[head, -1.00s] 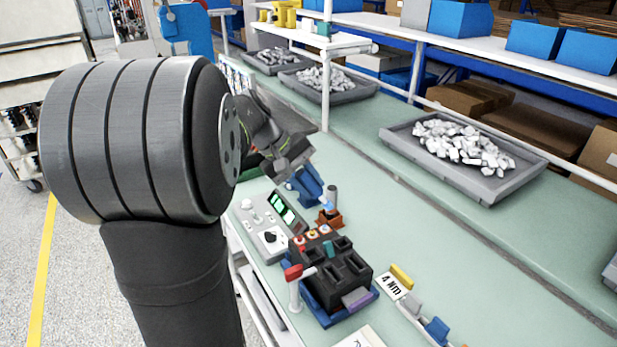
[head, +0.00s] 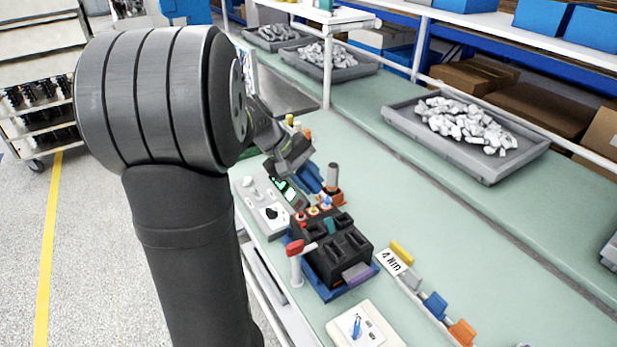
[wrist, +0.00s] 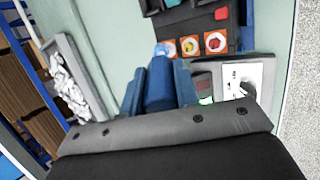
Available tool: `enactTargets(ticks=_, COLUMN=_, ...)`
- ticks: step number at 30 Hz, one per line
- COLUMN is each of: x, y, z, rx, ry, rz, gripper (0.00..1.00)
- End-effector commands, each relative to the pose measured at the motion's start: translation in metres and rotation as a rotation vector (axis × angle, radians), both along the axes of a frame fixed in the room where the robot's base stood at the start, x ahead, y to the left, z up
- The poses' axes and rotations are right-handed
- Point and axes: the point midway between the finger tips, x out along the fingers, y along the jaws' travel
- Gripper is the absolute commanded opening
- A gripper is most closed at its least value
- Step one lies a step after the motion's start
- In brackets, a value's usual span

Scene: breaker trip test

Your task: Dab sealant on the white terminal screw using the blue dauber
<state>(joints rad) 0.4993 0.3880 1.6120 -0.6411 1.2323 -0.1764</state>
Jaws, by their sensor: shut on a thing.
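The black breaker block (head: 345,243) sits in a blue fixture on the bench. A row of three coloured terminal screws lies along its far-left edge. The red one (head: 300,218) and orange one (head: 313,211) show clearly, also in the wrist view as red (wrist: 215,42) and orange (wrist: 190,46). My gripper (head: 318,184), with blue fingers, is shut on the blue dauber (wrist: 160,85). The dauber's pale blue tip (wrist: 165,49) is over the end terminal of the row and hides most of it. I cannot tell whether it touches, nor see that screw's colour.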

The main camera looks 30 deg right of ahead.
Motion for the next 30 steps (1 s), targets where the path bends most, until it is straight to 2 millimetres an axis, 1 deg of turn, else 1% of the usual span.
enactTargets(ticks=1, x=0.007, y=0.000, z=0.000, rx=0.000, ry=0.000, rz=0.002, gripper=0.06)
enactTargets(ticks=2, x=0.009, y=0.000, z=0.000, rx=0.000, ry=0.000, rz=0.002, gripper=0.06)
enactTargets(ticks=7, x=-0.007, y=0.000, z=0.000, rx=0.000, ry=0.000, rz=-0.001, gripper=0.06)
enactTargets(ticks=9, x=-0.005, y=0.000, z=0.005, rx=-0.001, ry=-0.001, rz=0.000, gripper=0.06)
enactTargets(ticks=11, x=-0.005, y=0.000, z=0.023, rx=-0.004, ry=-0.007, rz=0.000, gripper=0.06)
enactTargets(ticks=14, x=-0.005, y=0.000, z=0.029, rx=-0.001, ry=-0.002, rz=0.000, gripper=0.06)
enactTargets(ticks=30, x=-0.005, y=0.000, z=0.077, rx=-0.001, ry=-0.002, rz=0.002, gripper=0.06)
